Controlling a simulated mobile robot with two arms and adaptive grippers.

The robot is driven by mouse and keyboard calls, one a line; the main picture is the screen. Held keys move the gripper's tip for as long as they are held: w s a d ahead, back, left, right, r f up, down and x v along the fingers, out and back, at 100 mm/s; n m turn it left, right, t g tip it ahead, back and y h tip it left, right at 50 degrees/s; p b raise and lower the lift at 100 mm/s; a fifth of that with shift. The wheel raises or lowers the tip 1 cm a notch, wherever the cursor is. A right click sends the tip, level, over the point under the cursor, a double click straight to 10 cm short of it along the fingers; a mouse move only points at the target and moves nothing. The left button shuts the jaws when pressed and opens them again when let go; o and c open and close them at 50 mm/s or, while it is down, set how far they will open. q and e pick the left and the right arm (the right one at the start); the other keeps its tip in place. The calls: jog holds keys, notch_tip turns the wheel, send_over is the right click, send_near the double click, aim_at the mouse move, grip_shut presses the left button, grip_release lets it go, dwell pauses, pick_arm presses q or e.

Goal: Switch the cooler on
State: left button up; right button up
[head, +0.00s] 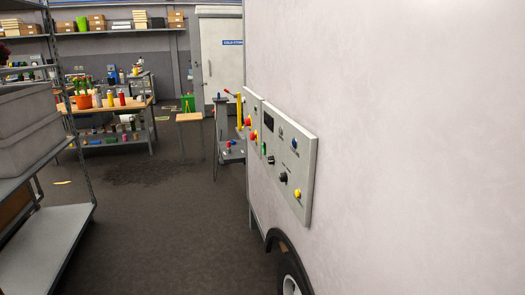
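A large white wall-sided unit (410,140) with a wheel (290,278) at its lower edge fills the right side of the head view; it may be the cooler. A grey control panel (305,178) is mounted on it and seen at a steep angle. The panel has a dark display (267,122), a green control (264,148), a black knob (283,177), a yellow button (297,193) and a small blue one (295,143). Red controls (253,135) sit at its far end. The labels are too small to read. Neither gripper is in view.
A grey metal shelf (45,245) with a grey bin (25,130) stands close on the left. The dark floor (170,235) between shelf and unit is clear. A bench (115,107) with pots and bottles, a small table (189,117) and a white door (221,60) are farther back.

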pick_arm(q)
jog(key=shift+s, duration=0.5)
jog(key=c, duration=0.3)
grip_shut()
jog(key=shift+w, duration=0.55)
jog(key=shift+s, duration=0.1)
